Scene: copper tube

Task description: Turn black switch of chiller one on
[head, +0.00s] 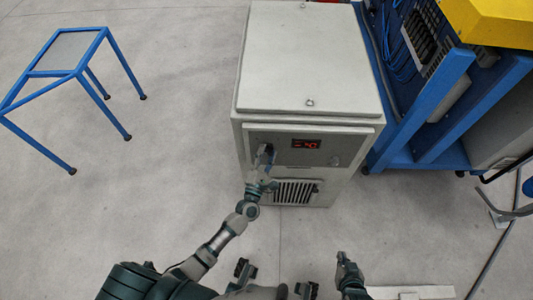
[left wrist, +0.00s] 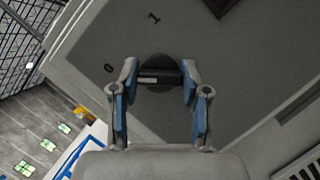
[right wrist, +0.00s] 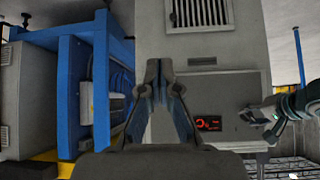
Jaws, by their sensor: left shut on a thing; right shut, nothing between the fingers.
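The chiller (head: 310,60) is a light grey cabinet in the middle of the head view, with a lit red display (head: 305,144) on its front panel. My left gripper (head: 265,153) is at the panel's left part, left of the display. In the left wrist view, the round black switch (left wrist: 159,86) sits between its two fingers, which are shut on its raised bar. The marks 0 and 1 show on the panel beside it. The switch is hidden by the gripper in the head view. My right gripper (right wrist: 159,68) is shut and empty, low in front of the chiller.
A blue-framed stand (head: 80,72) is at the far left. A blue rack (head: 428,110) with cables and a yellow box (head: 495,22) stands close to the chiller's right side. The floor (head: 180,110) between the stand and the chiller is clear.

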